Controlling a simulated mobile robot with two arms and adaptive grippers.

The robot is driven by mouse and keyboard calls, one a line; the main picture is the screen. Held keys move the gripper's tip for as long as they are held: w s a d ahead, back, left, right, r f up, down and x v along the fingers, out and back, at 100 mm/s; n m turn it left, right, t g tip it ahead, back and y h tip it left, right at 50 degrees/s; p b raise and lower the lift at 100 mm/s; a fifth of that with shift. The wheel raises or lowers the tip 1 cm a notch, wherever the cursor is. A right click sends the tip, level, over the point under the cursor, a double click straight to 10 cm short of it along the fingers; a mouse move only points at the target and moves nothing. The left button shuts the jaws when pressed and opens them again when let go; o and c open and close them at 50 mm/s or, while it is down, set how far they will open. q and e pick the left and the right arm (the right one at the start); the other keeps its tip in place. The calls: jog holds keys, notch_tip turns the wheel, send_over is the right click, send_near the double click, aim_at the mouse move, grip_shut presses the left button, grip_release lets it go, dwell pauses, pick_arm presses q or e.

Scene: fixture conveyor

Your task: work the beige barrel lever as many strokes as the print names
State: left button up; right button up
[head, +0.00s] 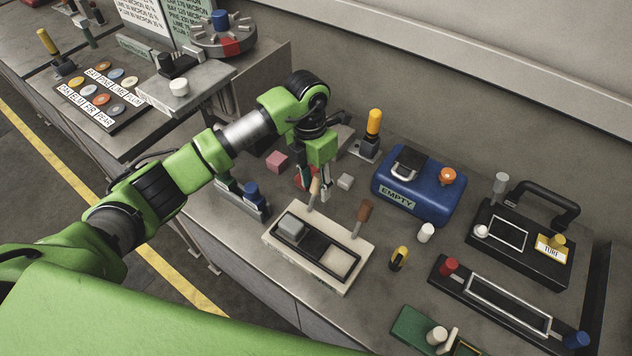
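A cream fixture (349,276) stands on the bench in the middle of the head view, with a dark recessed top. A lever with a beige barrel handle (314,187) rises at its back left, and a lever with a brown handle (363,211) rises at its right. A grey block sits in the left of the recess and a pale one in the right. Small lettering on its front is unreadable. My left gripper (316,185) points down at the beige handle, with a finger close beside it. Contact and finger gap are unclear. My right gripper is not in view.
A blue box (412,193) marked EMPTY stands behind right. A black device (519,241) and a long dark panel (494,308) are at the right. Printed signs (186,22) and labelled buttons (102,90) are at the upper left. Pink (277,161) and grey (345,181) blocks lie near the gripper.

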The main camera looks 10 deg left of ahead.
pick_arm(q)
jog(key=shift+f, duration=0.75)
grip_shut()
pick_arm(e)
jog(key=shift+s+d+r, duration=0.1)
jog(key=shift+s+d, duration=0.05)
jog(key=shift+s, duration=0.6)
